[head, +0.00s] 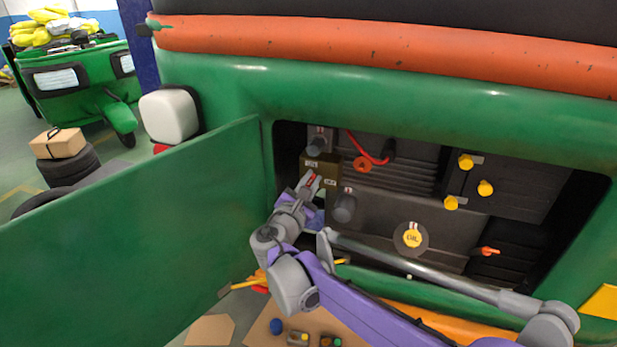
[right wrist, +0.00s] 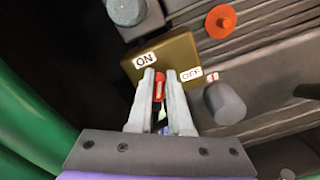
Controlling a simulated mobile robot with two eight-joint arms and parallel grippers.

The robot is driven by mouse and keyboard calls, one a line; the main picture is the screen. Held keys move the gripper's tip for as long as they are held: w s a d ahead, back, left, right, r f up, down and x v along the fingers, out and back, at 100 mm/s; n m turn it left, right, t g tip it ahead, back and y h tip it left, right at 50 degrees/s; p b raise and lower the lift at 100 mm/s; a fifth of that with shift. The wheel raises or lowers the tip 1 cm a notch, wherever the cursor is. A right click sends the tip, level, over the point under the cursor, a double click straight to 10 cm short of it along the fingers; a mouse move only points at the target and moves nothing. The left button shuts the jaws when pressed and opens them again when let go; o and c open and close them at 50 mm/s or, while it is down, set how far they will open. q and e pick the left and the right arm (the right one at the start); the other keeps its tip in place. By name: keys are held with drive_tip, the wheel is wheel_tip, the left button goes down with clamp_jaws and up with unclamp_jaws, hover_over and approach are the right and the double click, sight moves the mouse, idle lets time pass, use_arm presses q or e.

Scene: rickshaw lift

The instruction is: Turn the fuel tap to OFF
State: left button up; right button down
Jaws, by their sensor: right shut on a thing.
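The fuel tap's brass plate (head: 323,165) sits in the upper left of the open engine bay; it also shows in the right wrist view (right wrist: 180,50). The plate bears a white ON label (right wrist: 145,60) at its left and a white OFF label (right wrist: 190,74) at its right. My right gripper (head: 312,181) is at the plate, its fingers shut on the red tap lever (right wrist: 158,88). In the right wrist view the lever shows between the fingertips, below and between the two labels. The fingers hide part of it. My left gripper is not in view.
The green hatch door (head: 140,215) stands open left of the bay. A red round knob (head: 362,165), a dark grey knob (right wrist: 224,103), several yellow caps and the yellow oil cap (head: 412,237) are around the tap. A cardboard sheet with small parts lies on the floor below.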

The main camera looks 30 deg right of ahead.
drive_tip(key=shift+s+d+f+m+p, duration=0.15)
drive_tip(key=shift+f+m+p, duration=0.25)
drive_tip(key=shift+m, duration=1.65)
drive_tip(key=shift+s+d+f+m+p, duration=0.2)
drive_tip(key=shift+f+m+p, duration=0.15)
drive_tip(key=shift+m, duration=1.65)
drive_tip(key=shift+s+d+f+m+p, duration=0.15)
drive_tip(key=shift+f+m+p, duration=0.25)
drive_tip(key=shift+m, duration=1.65)
drive_tip(key=c, duration=0.8)
unclamp_jaws()
drive_tip(key=shift+c, duration=0.2)
drive_tip(key=shift+s+a, duration=0.1)
drive_tip(key=shift+a, duration=0.05)
drive_tip(key=v, duration=1)
drive_tip(key=shift+s+a+b, duration=0.15)
drive_tip(key=shift+a+b, duration=0.05)
drive_tip(key=shift+b, duration=0.2)
